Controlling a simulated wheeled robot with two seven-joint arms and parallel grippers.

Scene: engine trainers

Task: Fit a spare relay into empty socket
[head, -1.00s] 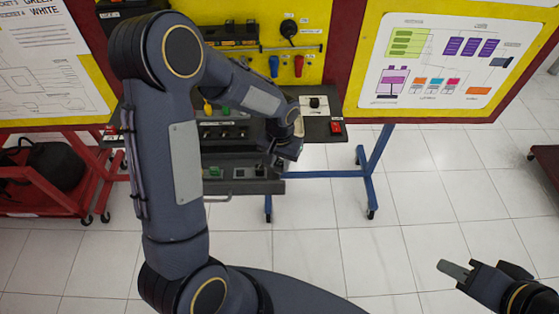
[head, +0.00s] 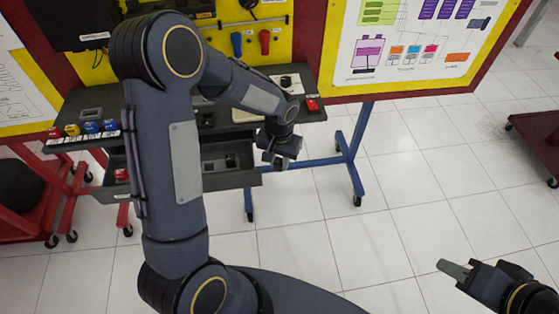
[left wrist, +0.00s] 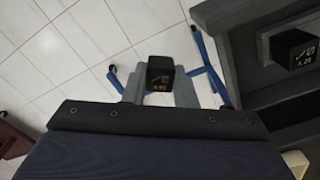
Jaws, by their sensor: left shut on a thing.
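My left gripper (head: 281,157) is beyond the right end of the open drawer (head: 225,182), over the floor in the head view. In the left wrist view it is shut on a black cube relay (left wrist: 160,73) with pale markings on its face. A second black relay (left wrist: 293,48) sits in the drawer, and it also shows in the head view (head: 231,160). My left arm hides part of the bench top, and I cannot make out an empty socket. My right gripper (head: 455,269) is at the lower right, far from the bench; its opening is unclear.
The dark bench (head: 290,113) has a row of small coloured parts at its left and a red switch (head: 312,104) at its right. A blue stand (head: 348,160) is beside my left gripper. A red cart (head: 30,215) stands at left. The tiled floor in front is clear.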

